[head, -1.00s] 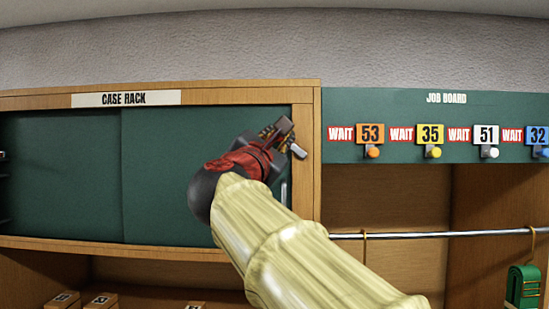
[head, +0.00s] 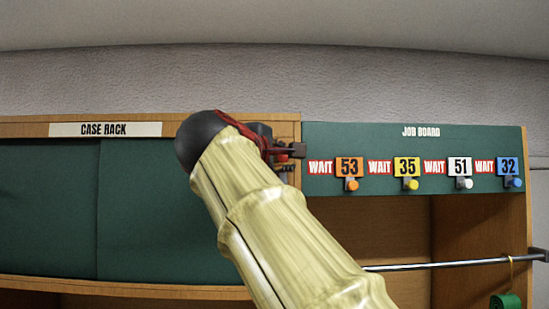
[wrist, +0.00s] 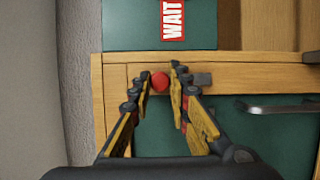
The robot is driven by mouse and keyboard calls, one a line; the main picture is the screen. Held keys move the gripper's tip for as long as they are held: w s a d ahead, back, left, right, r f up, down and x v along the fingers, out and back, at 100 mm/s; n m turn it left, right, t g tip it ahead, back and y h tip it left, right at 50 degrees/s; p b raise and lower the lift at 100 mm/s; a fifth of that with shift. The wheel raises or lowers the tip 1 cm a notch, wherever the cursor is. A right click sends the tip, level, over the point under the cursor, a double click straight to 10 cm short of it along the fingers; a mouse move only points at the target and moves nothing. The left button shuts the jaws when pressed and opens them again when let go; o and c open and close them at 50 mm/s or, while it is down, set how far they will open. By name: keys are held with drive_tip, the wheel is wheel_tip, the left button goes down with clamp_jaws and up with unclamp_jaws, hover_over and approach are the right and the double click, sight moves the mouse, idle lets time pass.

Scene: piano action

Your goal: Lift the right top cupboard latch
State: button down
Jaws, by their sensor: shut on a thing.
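The top right cupboard latch shows as a red round knob (wrist: 159,82) with a grey block (wrist: 203,79) beside it, on the wooden frame in the wrist view. My gripper (wrist: 160,76) has one fingertip on each side of the red knob and is shut on it. In the head view my gripper (head: 283,152) is at the upper right corner of the case rack, with a bit of red showing at its tip. My arm hides most of the latch and the right part of the green door (head: 150,215).
The green job board (head: 455,165) with WAIT labels, number tags and coloured pegs is just right of my gripper. A metal rail (head: 440,264) runs below it. A metal door handle (wrist: 272,107) is near the latch in the wrist view.

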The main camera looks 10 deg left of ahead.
drive_tip(key=shift+w+d+m+g, duration=0.15)
drive_tip(key=shift+d+m+g, duration=0.2)
drive_tip(key=shift+m, duration=0.35)
drive_tip(key=shift+d, duration=0.1)
drive_tip(key=shift+f, duration=0.1)
drive_tip(key=c, duration=1.7)
unclamp_jaws()
drive_tip(key=s, duration=0.4)
drive_tip(key=s+a, duration=0.1)
drive_tip(key=s, duration=0.6)
drive_tip(key=shift+s+a+r, duration=0.25)
drive_tip(key=shift+s+a, duration=0.15)
